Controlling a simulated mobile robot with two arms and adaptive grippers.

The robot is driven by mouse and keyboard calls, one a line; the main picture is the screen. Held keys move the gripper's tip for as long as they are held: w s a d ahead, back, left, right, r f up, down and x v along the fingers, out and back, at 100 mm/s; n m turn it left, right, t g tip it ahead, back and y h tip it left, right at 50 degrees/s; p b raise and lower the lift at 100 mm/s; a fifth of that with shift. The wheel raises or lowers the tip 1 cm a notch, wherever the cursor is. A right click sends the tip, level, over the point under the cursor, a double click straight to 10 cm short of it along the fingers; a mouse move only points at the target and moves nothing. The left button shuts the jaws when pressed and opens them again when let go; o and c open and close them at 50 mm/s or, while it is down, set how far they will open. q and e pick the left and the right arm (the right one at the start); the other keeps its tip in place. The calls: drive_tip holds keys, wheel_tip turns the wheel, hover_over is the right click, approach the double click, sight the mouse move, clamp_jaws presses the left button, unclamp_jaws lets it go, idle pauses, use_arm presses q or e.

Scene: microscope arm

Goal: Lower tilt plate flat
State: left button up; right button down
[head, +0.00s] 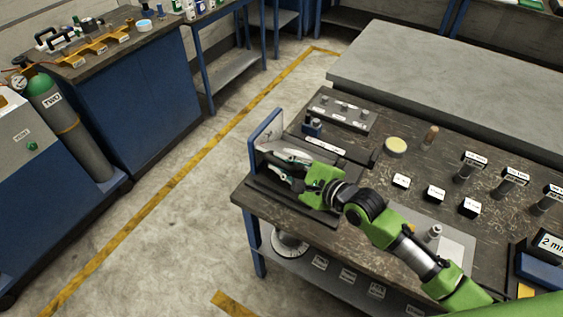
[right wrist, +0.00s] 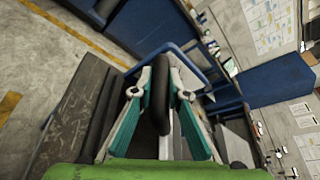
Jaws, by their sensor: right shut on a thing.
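The tilt plate (head: 266,131), with a blue rim, stands steeply raised at the left end of the dark workbench. Its blue rim (right wrist: 185,47) also shows in the right wrist view, behind the fingers. My right gripper (head: 279,164) is at the plate's near side, low by its base (head: 290,201). In the right wrist view its fingers (right wrist: 160,82) are closed on a black rounded bar (right wrist: 158,105). How the bar joins the plate is hidden. My left gripper is not in view.
A grey table (head: 440,75) stands behind. Open floor (head: 185,235) lies left.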

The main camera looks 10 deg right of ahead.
drive_tip(key=s+f+n+b, duration=0.1)
drive_tip(key=f+b, duration=0.1)
drive_tip(key=f, duration=0.1)
drive_tip(key=s+a+f+n+t+b, duration=0.1)
drive_tip(key=f+b, duration=0.1)
drive_tip(key=f, duration=0.2)
drive_tip(key=s+a+f+n+b, duration=0.1)
drive_tip(key=f+b, duration=0.1)
drive_tip(key=f, duration=0.1)
drive_tip(key=shift+s+a+f+t, duration=0.1)
drive_tip(key=shift+f+t, duration=0.2)
drive_tip(key=shift+f, duration=0.3)
drive_tip(key=c, duration=2)
unclamp_jaws()
drive_tip(key=shift+o, duration=0.2)
drive_tip(key=shift+r, duration=0.1)
drive_tip(key=v, duration=1.2)
drive_tip(key=shift+a, duration=0.15)
